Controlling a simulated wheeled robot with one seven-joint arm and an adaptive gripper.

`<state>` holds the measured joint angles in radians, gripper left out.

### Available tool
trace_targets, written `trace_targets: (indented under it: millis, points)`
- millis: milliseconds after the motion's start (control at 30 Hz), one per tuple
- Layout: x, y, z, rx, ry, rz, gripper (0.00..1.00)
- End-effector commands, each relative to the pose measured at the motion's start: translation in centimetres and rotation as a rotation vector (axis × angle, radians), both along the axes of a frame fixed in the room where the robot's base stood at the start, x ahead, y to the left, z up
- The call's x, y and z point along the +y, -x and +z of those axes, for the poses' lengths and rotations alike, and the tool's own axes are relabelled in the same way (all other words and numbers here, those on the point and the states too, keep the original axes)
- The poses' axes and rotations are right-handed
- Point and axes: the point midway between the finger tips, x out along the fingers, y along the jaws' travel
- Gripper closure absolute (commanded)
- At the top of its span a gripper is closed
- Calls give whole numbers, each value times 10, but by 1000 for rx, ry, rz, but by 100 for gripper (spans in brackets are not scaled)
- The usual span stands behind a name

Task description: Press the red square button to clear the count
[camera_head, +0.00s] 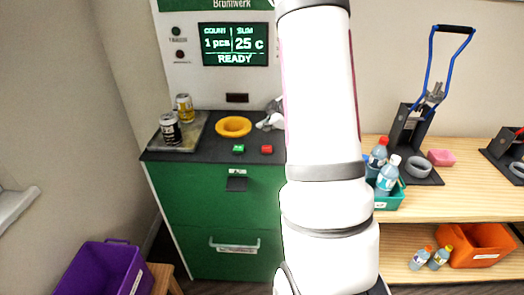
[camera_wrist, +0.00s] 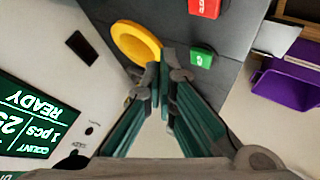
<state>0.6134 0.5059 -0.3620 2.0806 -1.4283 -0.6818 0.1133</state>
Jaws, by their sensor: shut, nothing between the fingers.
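The red square button (camera_head: 266,149) sits on the dark top of the green machine, right of a green button (camera_head: 238,148) in the head view. In the wrist view the red button (camera_wrist: 205,8) is at the top edge, partly cut off, with the green button (camera_wrist: 201,58) below it. My gripper (camera_wrist: 160,70) is shut and empty, its tips apart from the red button and near the yellow ring (camera_wrist: 136,43) in the picture. In the head view my gripper (camera_head: 270,120) shows only partly beside my arm, behind the red button.
The display (camera_head: 235,44) reads 1 pcs, 25 c, READY. Two cans, one dark (camera_head: 170,130) and one yellow (camera_head: 185,108), stand on a tray at the machine's left. A teal crate with bottles (camera_head: 390,195) is at right. A purple crate (camera_head: 105,270) stands lower left.

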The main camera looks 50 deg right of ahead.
Motion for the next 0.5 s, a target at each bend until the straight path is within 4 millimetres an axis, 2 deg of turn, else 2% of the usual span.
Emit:
trace_targets:
  millis: [33,500]
  points:
    - [-1,-4,-9,0,0,-2,100]
    - [0,-1,-50,1,-1,0,100]
